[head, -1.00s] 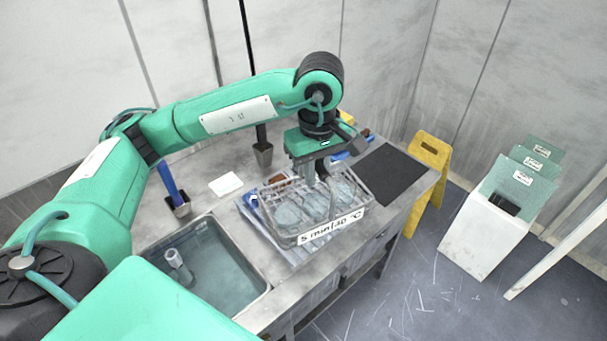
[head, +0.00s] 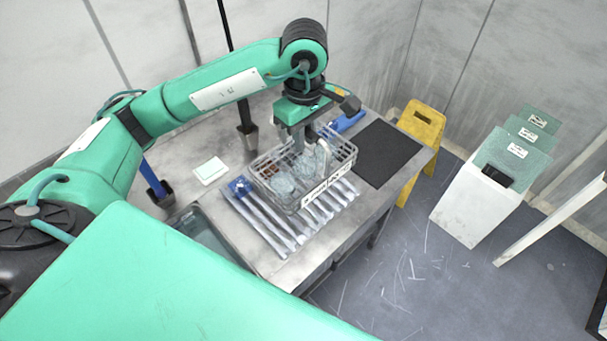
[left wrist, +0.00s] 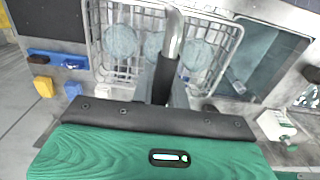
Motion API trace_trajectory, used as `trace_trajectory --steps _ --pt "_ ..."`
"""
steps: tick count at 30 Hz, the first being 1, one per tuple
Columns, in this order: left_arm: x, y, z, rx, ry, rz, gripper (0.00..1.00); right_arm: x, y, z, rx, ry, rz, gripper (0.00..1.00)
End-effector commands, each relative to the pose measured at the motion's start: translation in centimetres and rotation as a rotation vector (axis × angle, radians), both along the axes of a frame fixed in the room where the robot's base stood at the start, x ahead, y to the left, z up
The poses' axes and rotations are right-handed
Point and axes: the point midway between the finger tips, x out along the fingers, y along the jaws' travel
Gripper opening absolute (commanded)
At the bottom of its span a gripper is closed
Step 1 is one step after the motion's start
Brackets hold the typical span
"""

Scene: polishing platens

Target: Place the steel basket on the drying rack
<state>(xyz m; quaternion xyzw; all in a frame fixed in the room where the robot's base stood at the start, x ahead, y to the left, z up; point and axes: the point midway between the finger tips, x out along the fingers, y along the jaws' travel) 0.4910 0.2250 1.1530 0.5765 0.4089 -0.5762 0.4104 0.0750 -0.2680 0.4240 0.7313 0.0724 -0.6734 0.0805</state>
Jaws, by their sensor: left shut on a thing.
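The steel basket (head: 263,178) is a wire basket holding several round glassy discs, with a white label on its front. It also shows in the left wrist view (left wrist: 236,40). My left gripper (head: 298,140) is above the basket, shut on its handle (left wrist: 172,38), a steel bar running up between the fingers. The drying rack (head: 262,225), a row of pale parallel bars, lies on the bench under and in front of the basket. The basket is over the rack's rear part; whether it touches the bars I cannot tell. My right gripper is not in view.
A water-filled sink (head: 205,232) is left of the rack, partly hidden by my arm. A black mat (head: 385,152) lies to the right, with a blue-handled tool (head: 346,121) behind. A yellow stand (head: 421,130) and white bin (head: 470,205) stand beyond the bench.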

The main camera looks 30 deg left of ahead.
Motion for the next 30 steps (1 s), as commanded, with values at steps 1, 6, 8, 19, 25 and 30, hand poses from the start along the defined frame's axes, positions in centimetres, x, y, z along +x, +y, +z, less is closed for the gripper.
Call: trace_trajectory --steps 1,6,8,19,25,30 --pt "-0.1 0.0 -0.9 0.000 0.005 0.002 0.00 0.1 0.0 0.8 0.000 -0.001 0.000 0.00" --pt "-0.1 0.0 -4.4 0.001 0.005 0.001 0.00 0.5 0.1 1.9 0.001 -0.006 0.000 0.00" --pt "-0.1 0.0 -5.7 0.001 0.005 0.001 0.00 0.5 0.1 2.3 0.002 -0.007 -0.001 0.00" --pt "0.1 0.0 -10.1 0.000 -0.001 -0.001 0.00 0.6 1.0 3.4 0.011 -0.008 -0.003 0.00" --pt "0.0 0.0 -12.0 -0.001 0.003 0.001 0.00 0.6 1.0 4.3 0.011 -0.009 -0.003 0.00" --pt "0.0 0.0 -13.8 0.000 -0.001 0.000 0.00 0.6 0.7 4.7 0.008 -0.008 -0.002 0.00"
